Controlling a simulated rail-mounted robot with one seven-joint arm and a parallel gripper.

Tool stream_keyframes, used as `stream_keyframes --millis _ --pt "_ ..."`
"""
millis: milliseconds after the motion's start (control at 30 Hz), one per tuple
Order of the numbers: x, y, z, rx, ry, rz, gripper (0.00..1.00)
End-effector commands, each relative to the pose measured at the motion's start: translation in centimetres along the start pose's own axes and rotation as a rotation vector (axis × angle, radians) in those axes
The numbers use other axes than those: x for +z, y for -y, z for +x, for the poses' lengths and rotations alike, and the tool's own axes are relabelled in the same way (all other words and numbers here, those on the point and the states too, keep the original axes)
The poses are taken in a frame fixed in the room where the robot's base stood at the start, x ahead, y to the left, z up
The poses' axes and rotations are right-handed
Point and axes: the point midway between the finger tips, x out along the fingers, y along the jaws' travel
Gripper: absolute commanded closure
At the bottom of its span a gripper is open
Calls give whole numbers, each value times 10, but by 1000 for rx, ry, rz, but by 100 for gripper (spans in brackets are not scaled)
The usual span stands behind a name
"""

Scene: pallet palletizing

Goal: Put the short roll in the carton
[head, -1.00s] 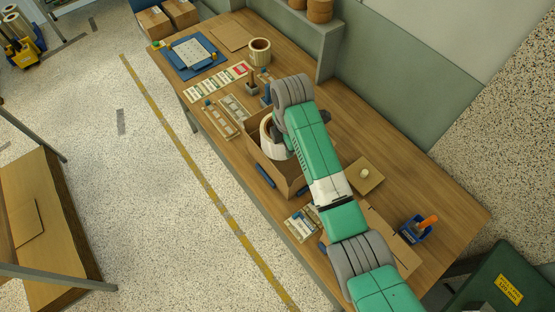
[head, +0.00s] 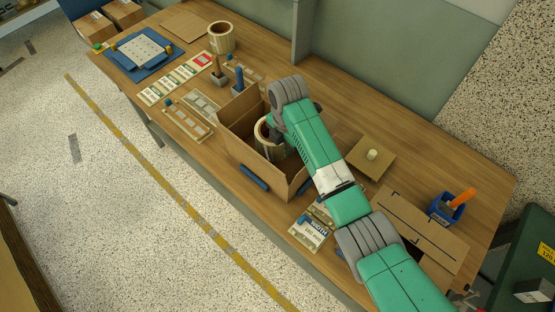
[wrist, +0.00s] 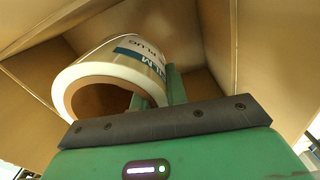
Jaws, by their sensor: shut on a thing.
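The open brown carton (head: 247,158) stands on the wooden table in the head view. A white roll with a brown core (head: 265,147) is inside its walls; it also shows large in the wrist view (wrist: 118,60), tilted there, with blue print on its side. My gripper (wrist: 158,88) is shut on the roll's wall, one green finger in the core and one outside. The carton's inner walls (wrist: 270,50) surround them. In the head view my arm hides the fingers and part of the carton. I cannot tell whether the roll touches the carton floor.
Another roll (head: 221,38) stands farther back on the table. Label cards (head: 180,80), stamps and a blue mat (head: 143,50) lie beyond the carton. A blue holder (head: 446,208) and flat cardboard (head: 420,232) are at the right. A small square board (head: 371,158) lies near the wall.

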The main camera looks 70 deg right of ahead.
Motion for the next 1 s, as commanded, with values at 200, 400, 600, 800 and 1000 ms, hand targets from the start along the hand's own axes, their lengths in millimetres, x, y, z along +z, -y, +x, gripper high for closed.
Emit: stream_keyframes --millis 200,400,600,800,1000 --pt "0 0 38 0 0 0 100" --pt "0 0 46 -1 0 0 100" --pt "0 0 77 -1 -1 0 100" --pt "0 0 77 1 0 0 100" --pt "-1 0 80 0 0 0 76"
